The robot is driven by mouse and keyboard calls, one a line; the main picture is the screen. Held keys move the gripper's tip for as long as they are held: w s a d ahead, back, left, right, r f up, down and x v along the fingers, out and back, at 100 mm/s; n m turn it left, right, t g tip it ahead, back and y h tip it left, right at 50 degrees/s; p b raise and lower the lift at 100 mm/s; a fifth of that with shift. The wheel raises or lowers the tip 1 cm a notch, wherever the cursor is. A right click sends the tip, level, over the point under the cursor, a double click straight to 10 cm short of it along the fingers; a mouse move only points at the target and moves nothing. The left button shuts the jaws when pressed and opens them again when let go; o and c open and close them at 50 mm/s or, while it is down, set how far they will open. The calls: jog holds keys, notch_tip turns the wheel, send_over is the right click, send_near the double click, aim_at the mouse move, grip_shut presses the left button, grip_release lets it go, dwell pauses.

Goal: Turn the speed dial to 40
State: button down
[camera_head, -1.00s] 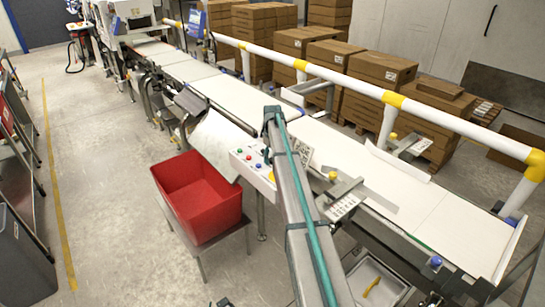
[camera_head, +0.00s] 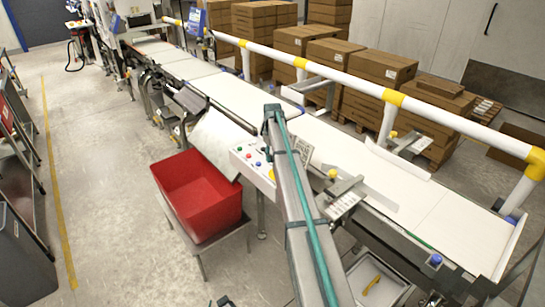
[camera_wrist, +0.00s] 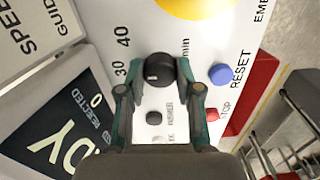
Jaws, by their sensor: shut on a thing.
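The speed dial (camera_wrist: 161,70) is a small black knob on the white control panel (camera_wrist: 225,40), in the wrist view's upper middle. Printed numbers 30 and 40 stand to its left and upper left. A small white mark on the knob lies on its left side, facing roughly toward the 30. My gripper (camera_wrist: 160,88) has its fingers at either side of the knob and is shut on it. In the head view the panel (camera_head: 242,154) shows beside the belt, while the dial and fingertips are hidden by my arm.
A blue button (camera_wrist: 220,74), a red stop button (camera_wrist: 212,114), a small black button (camera_wrist: 154,118) and a yellow disc (camera_wrist: 195,5) lie close around the dial. A tilted display (camera_wrist: 60,125) is at left. A red bin (camera_head: 197,205) stands below the belt (camera_head: 330,145).

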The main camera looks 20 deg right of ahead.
jog(key=m+b, duration=0.1)
jog(key=m, duration=0.3)
jog(key=shift+b, duration=0.4)
jog(key=shift+m+b, duration=0.5)
jog(key=shift+m, duration=1.7)
jog(key=c, duration=0.8)
grip_release()
jog(key=shift+o, duration=0.2)
notch_tip(320, 180, up, 12)
